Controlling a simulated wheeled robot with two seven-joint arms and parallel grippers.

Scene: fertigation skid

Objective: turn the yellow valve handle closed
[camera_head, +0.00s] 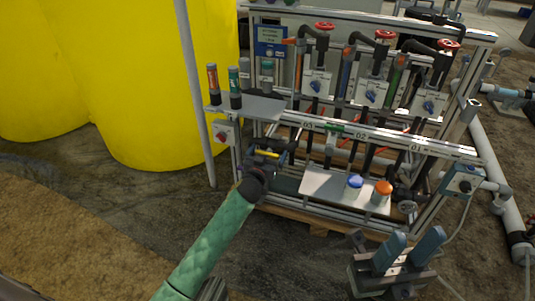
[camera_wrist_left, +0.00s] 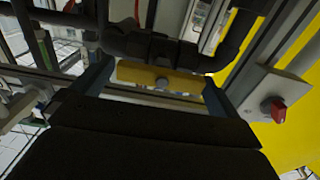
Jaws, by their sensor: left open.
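The yellow valve handle (camera_head: 266,154) is a short bar on a black pipe at the lower left of the skid. In the left wrist view the handle (camera_wrist_left: 138,73) lies across the picture, in front of the black pipe (camera_wrist_left: 125,43), with a grey bolt at its middle. My left gripper (camera_head: 264,160) is at the handle. Its fingers (camera_wrist_left: 157,88) are open, one on each side of the bar's ends; I cannot tell whether they touch it. My right gripper (camera_head: 411,240) is open and empty, low in front of the skid's right side.
A grey box with a red knob (camera_head: 222,134) is left of the handle; it also shows in the wrist view (camera_wrist_left: 274,109). A shelf (camera_head: 255,107) with bottles is above. A tray (camera_head: 325,187) with blue and orange caps is to the right. Yellow tanks (camera_head: 150,80) stand behind left.

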